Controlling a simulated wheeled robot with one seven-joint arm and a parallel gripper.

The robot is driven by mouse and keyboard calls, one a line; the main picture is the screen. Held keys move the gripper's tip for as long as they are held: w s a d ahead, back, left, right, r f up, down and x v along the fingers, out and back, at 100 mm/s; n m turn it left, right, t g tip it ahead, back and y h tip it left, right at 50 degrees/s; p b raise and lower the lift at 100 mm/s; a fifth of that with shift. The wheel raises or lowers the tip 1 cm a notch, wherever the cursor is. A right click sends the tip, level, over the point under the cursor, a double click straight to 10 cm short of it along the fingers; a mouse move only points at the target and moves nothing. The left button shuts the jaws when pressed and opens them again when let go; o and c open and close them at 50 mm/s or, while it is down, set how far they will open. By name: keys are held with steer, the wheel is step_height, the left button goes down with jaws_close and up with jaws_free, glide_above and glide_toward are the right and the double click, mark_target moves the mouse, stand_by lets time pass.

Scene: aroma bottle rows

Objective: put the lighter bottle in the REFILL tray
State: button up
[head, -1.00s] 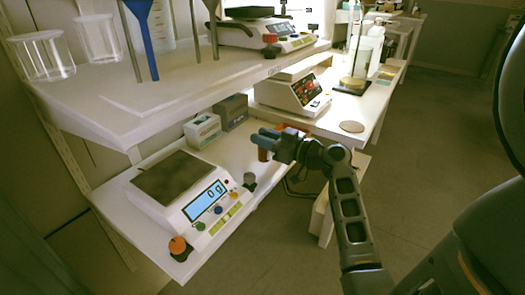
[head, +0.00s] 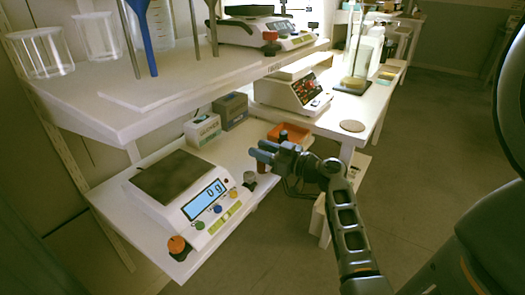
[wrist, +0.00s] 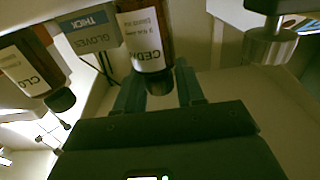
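My gripper (head: 262,151) is shut around a brown bottle (head: 262,167), which shows just below its fingers in the head view. In the wrist view the bottle (wrist: 148,40), with a white label starting "CED", has its dark cap between my fingers (wrist: 160,88). A second brown bottle (wrist: 32,65), labelled "CLO", is at the left of the wrist view. An orange tray (head: 298,141) lies behind my gripper, with a dark-capped thing (head: 283,135) in it. I cannot read any REFILL marking. The digital scale (head: 172,178) reads 0 g and its plate is empty.
A grey-topped cylinder (head: 250,178) stands by the scale's right corner. Two boxes (head: 203,130) stand behind the scale. A shelf (head: 120,115) overhangs the back. A second scale (head: 290,92) stands further right.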

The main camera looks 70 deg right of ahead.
steer(key=o, duration=0.3)
steer(key=shift+r, duration=0.2)
steer(key=v, duration=1.2)
steer(key=a+f+m+g, duration=0.1)
steer(key=a+f+g, duration=0.2)
steer(key=a+f, duration=0.5)
steer(key=a+f+m+g, duration=0.1)
steer(key=a+f+g, duration=0.25)
steer(key=a, duration=0.75)
steer(key=s+a+r+n+t+y, duration=0.2)
steer(key=s+a+r, duration=0.3)
steer(key=a, duration=0.4)
steer(key=s+a+r+n+t+y, duration=0.1)
steer(key=s+a+r+n+y, duration=0.1)
steer(key=s+a+r, duration=0.3)
steer(key=a+r, duration=0.3)
steer(key=shift+s+a+r+n+t, duration=0.25)
steer(key=shift+s+a+n+t, duration=0.05)
steer(key=shift+a+t, duration=0.1)
